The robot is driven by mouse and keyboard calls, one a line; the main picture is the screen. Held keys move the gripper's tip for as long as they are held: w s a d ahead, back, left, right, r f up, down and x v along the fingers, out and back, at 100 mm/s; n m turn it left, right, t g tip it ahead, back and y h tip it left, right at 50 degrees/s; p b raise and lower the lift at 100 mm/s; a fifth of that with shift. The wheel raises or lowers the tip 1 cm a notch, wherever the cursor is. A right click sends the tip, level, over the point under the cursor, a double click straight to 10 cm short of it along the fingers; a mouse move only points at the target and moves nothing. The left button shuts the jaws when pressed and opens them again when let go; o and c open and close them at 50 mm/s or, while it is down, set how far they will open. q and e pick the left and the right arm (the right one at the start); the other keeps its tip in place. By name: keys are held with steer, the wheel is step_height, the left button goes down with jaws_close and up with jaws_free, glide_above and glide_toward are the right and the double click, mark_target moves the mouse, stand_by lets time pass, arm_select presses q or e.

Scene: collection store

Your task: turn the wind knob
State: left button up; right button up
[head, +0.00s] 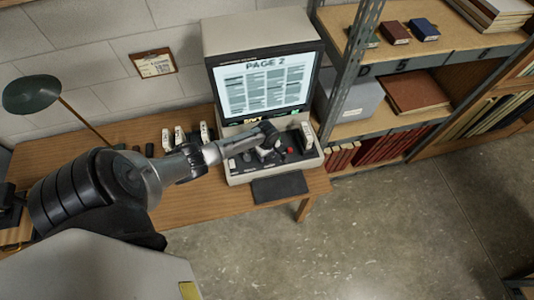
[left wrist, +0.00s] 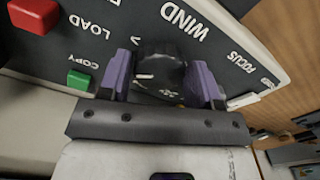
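The wind knob (left wrist: 160,72) is a black round knob with a pale mark, below the printed word WIND on the dark panel. It sits between the two purple fingers of my left gripper (left wrist: 165,82). The fingers stand on both sides of it with little or no gap; I cannot tell whether they press on it. In the head view my left arm reaches over the desk to the control panel of the reader (head: 262,55), and my left gripper (head: 270,155) hides the knob. The right gripper is not in view.
A red button (left wrist: 34,14) labelled LOAD and a green COPY button (left wrist: 79,80) lie left of the knob. A FOCUS control (left wrist: 242,100) is at the right. Several small white boxes (head: 180,136) stand on the desk (head: 120,210). A metal shelf upright (head: 343,75) rises right of the reader.

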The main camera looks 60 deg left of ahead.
arm_select(q)
steer(key=c, duration=0.6)
steer(key=shift+o, duration=0.2)
steer(key=m+p, duration=0.1)
steer(key=m, duration=0.2)
steer(key=shift+r+p, duration=0.1)
steer(key=shift+p, duration=0.3)
steer(key=m+p, duration=0.1)
steer(key=m, duration=0.2)
steer(key=shift+m, duration=0.4)
steer(key=m, duration=0.5)
steer(key=shift+p, duration=0.3)
steer(key=m, duration=0.3)
steer(key=shift+m, duration=0.3)
steer(key=shift+a+m, duration=0.1)
steer(key=shift+m, duration=1)
